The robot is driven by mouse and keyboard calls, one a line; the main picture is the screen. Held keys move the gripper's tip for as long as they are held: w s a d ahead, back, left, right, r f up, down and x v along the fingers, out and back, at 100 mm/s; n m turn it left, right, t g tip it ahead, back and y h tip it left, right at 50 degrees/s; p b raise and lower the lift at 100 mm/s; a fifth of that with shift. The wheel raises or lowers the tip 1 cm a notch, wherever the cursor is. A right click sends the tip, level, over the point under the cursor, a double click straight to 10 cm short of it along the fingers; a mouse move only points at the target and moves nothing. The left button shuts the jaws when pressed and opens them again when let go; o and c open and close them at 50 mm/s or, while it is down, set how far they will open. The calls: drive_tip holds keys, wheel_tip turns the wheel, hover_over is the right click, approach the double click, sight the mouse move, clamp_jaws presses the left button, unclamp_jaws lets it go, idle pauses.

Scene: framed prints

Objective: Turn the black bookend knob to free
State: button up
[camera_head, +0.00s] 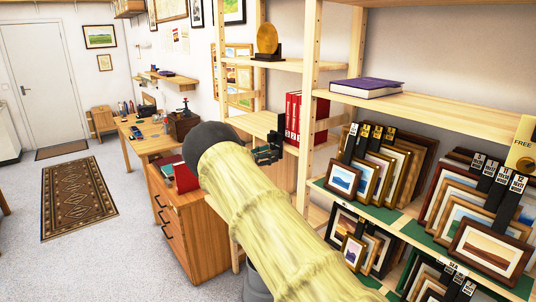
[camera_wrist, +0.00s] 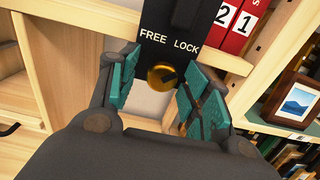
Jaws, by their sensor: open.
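The black bookend (camera_wrist: 170,40) stands upright in the wrist view, with FREE in white at left and LOCK at right. Its round brass knob (camera_wrist: 162,77) sits below and between the words. A dark mark on the knob appears to point up and right, towards LOCK. My gripper (camera_wrist: 154,80) is open, with a teal-padded finger on either side of the knob; I cannot tell whether either touches it. In the head view the bookend (camera_head: 278,134) is a small dark shape beside the red binders, and my gripper (camera_head: 266,155) is in front of it, partly behind my arm.
Red binders (camera_head: 300,118) stand right of the bookend on a wooden shelf. A purple book (camera_head: 367,88) lies on the shelf at right, above several framed prints (camera_head: 375,175). A shelf upright (camera_head: 308,90) is close to my arm. A wooden drawer cabinet (camera_head: 185,225) stands left.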

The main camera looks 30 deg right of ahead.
drive_tip(key=c, duration=1)
drive_tip(key=shift+f+n+b, duration=0.2)
drive_tip(key=shift+n+b, duration=0.2)
drive_tip(key=shift+b, duration=0.7)
drive_tip(key=n+b, duration=0.6)
drive_tip(key=b, duration=0.3)
drive_tip(key=shift+s+f+b, duration=0.1)
drive_tip(key=shift+s+b, duration=0.05)
drive_tip(key=shift+b, duration=0.15)
drive_tip(key=n+b, duration=0.2)
drive_tip(key=n, duration=0.1)
drive_tip(key=n+b, duration=0.1)
drive_tip(key=n, duration=0.1)
drive_tip(key=shift+r, duration=0.25)
drive_tip(key=shift+c, duration=0.2)
drive_tip(key=n, duration=0.6)
drive_tip(key=shift+r+b, duration=0.1)
drive_tip(key=shift+b, duration=0.2)
